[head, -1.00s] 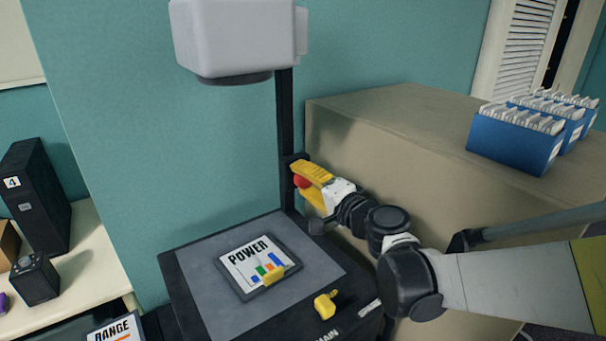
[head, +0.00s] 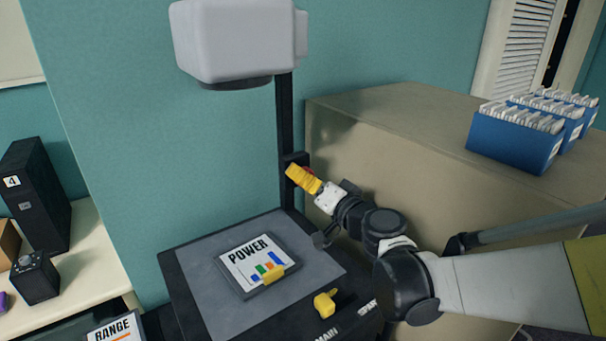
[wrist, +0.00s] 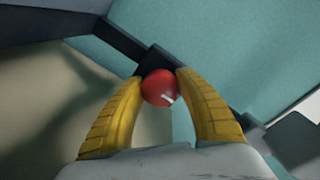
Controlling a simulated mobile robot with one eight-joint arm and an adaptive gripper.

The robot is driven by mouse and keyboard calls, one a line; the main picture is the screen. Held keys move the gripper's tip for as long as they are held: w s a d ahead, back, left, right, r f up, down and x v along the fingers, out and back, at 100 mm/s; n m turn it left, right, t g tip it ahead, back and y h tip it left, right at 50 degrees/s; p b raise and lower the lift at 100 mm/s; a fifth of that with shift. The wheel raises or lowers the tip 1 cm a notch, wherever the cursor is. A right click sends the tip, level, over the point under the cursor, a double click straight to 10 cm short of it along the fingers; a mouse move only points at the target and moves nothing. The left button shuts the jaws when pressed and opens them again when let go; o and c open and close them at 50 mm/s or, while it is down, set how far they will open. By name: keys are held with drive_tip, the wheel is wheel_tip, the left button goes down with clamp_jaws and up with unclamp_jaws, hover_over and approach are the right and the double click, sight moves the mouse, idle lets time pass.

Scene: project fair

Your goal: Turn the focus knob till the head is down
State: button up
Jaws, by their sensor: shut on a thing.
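The projector's pale grey head (head: 235,42) is on a dark upright post (head: 285,130), high above the flat stage (head: 205,275). The red focus knob (wrist: 160,88) is on a dark block on the post. My gripper (head: 298,174) has its yellow fingers shut on the knob, one on each side in the wrist view.
A framed POWER card (head: 250,262) lies on the stage. A yellow knob (head: 324,304) is on the projector's front. A beige cabinet (head: 390,125) with blue file boxes (head: 515,140) stands close at right. A table (head: 85,270) is at left.

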idle(0.3)
drive_tip(key=o, duration=1.2)
drive_tip(key=shift+s, duration=0.1)
drive_tip(key=v, duration=1.1)
drive_tip(key=shift+s+d, duration=0.2)
drive_tip(key=shift+s, duration=0.2)
